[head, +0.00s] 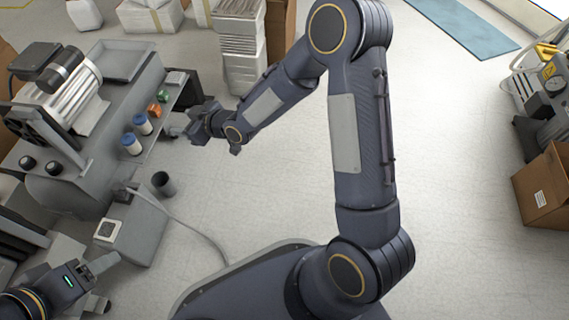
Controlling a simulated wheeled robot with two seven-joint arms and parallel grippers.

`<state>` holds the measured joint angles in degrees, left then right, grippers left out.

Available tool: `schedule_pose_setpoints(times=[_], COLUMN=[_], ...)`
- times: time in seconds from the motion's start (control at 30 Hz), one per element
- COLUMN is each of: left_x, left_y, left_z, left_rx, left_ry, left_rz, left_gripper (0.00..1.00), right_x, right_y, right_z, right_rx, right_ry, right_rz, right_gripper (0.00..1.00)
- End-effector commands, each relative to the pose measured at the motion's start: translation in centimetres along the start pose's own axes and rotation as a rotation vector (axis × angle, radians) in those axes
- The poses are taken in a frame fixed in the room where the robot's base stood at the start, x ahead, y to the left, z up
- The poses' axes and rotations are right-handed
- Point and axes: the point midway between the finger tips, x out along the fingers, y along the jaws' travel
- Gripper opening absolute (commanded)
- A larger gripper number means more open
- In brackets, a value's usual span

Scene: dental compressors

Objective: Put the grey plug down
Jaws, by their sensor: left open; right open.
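A small grey piece at the end of a grey cable (186,222) sits on top of a low grey box (138,225); it looks like the grey plug (122,192). The box has a white square socket plate (107,230) on its top. My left gripper (106,281) is at the bottom left, open and empty, just in front of the box and apart from the plug. My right gripper (181,131) is open beside the right end of the compressor (75,150), near its blue and white knobs. Whether it touches the compressor is hard to tell.
A dark open cylinder (163,184) stands beside the grey box. The cable runs down across the floor toward my base. A cardboard box (545,188) and another machine (545,95) stand at the right. Stacked white packs (240,45) stand at the back. The middle floor is clear.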

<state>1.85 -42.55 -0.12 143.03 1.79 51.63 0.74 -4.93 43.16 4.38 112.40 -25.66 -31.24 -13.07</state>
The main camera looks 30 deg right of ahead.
Motion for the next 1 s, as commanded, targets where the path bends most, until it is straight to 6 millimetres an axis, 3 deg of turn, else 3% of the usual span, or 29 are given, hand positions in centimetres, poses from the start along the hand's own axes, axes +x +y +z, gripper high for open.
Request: schedule_pose_setpoints(times=[0.03, 0.1, 0.27, 0.43, 0.6, 0.8, 1.0], left_x=[0.0, 0.0, 0.0, 0.0, 0.0, 0.0, 0.0], left_y=[0.0, 0.0, 0.0, 0.0, 0.0, 0.0, 0.0], left_z=[0.0, 0.0, 0.0, 0.0, 0.0, 0.0, 0.0], left_rx=[0.000, 0.000, 0.000, 0.000, 0.000, 0.000, 0.000], left_ry=[0.000, 0.000, 0.000, 0.000, 0.000, 0.000, 0.000], left_rz=[0.000, 0.000, 0.000, 0.000, 0.000, 0.000, 0.000], left_gripper=[0.61, 0.61, 0.61, 0.61, 0.61, 0.61, 0.61], right_x=[-2.9, -6.7, -16.3, -26.2, -33.8, -37.9, -38.6], right_y=[2.0, 3.8, 5.8, 4.2, -0.1, -4.5, -5.7], right_z=[-1.3, -1.9, -2.1, -0.5, 2.2, 4.5, 5.1], right_rx=[0.024, 0.073, 0.225, 0.427, 0.623, 0.762, 0.793], right_ry=[-0.039, -0.108, -0.249, -0.367, -0.450, -0.503, -0.519], right_rz=[0.047, 0.098, 0.199, 0.263, 0.268, 0.235, 0.221], right_gripper=[0.51, 0.51, 0.51, 0.51, 0.51, 0.51, 0.51])
